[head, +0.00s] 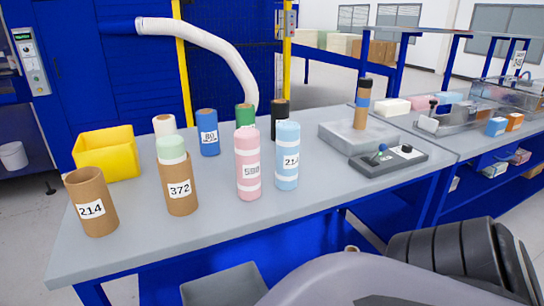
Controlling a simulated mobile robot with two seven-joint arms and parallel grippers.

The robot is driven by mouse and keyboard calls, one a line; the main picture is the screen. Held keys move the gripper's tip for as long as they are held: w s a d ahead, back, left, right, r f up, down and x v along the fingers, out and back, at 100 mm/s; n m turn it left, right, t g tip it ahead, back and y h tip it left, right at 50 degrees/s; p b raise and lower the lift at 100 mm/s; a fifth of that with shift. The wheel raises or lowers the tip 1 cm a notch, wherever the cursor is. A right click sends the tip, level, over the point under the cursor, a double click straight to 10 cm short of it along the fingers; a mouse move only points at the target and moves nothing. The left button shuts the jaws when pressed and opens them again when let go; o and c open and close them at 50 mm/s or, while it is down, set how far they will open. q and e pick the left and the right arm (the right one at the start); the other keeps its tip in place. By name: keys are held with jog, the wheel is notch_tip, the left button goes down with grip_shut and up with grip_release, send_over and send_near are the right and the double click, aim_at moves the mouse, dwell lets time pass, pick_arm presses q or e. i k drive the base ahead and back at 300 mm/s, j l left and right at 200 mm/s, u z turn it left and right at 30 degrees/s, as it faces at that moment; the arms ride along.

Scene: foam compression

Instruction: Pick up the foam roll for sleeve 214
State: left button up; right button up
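A light blue foam roll (287,170) stands upright on the grey table, right of a pink roll. Its label is turned partly away and looks like 214, though the last digit is hard to read. The brown cardboard sleeve 214 (91,216) stands upright at the table's front left, with an open top. Neither gripper shows in the head view. Part of my own arm fills the bottom right.
The pink roll 580 (247,173) stands close beside the blue one. Sleeve 372 (180,195) holds a green roll (171,149). Blue (208,146), white (163,126), green (244,115) and black (280,107) rolls stand behind.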

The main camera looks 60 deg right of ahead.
aim_at(288, 133)
jog(key=i+j+z, duration=0.15)
jog(key=z, duration=0.3)
jog(key=i+j+z, duration=0.1)
jog(key=z, duration=0.3)
